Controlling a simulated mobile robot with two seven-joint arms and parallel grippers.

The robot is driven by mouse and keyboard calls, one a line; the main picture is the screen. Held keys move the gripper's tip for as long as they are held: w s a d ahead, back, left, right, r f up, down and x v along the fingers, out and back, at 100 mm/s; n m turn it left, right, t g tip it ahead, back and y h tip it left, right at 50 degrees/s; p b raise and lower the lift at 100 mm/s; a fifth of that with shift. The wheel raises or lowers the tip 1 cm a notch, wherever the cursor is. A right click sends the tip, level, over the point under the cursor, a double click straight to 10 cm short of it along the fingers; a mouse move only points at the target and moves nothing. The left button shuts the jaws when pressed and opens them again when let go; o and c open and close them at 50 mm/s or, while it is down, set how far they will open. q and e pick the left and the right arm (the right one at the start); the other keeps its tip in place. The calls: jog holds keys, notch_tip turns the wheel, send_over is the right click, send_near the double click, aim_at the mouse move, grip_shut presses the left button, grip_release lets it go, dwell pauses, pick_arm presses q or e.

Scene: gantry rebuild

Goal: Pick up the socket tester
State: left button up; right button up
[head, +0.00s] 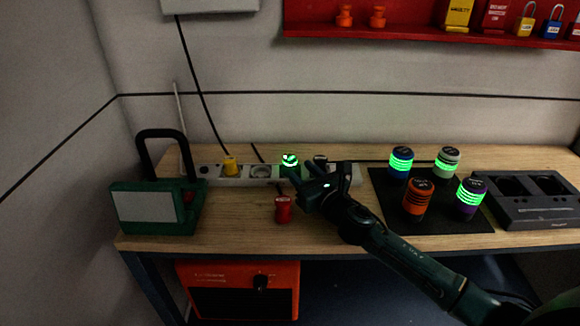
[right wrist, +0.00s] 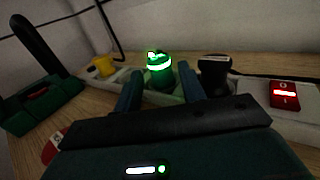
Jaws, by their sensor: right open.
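The socket tester (head: 289,160) is a small green cylinder with a glowing green band, upright in the white power strip (head: 207,172) on the bench. It also shows in the right wrist view (right wrist: 159,72), between and just beyond my right fingertips. My right gripper (head: 303,172) is open and empty, close in front of the tester; in the right wrist view its fingers (right wrist: 160,88) lie on either side of the tester's line. I see no contact with it. My left gripper is not in view.
A yellow plug (head: 230,165) and a black plug (head: 320,162) sit in the strip on either side. A red object (head: 283,208) stands in front. A green case (head: 155,207) is at left; several glowing cylinders stand on a black mat (head: 400,218) at right.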

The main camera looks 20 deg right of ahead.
aim_at(293, 165)
jog(key=x, duration=0.5)
jog(key=shift+w+a+f, duration=0.1)
jog(key=shift+f, duration=0.05)
jog(key=c, duration=0.8)
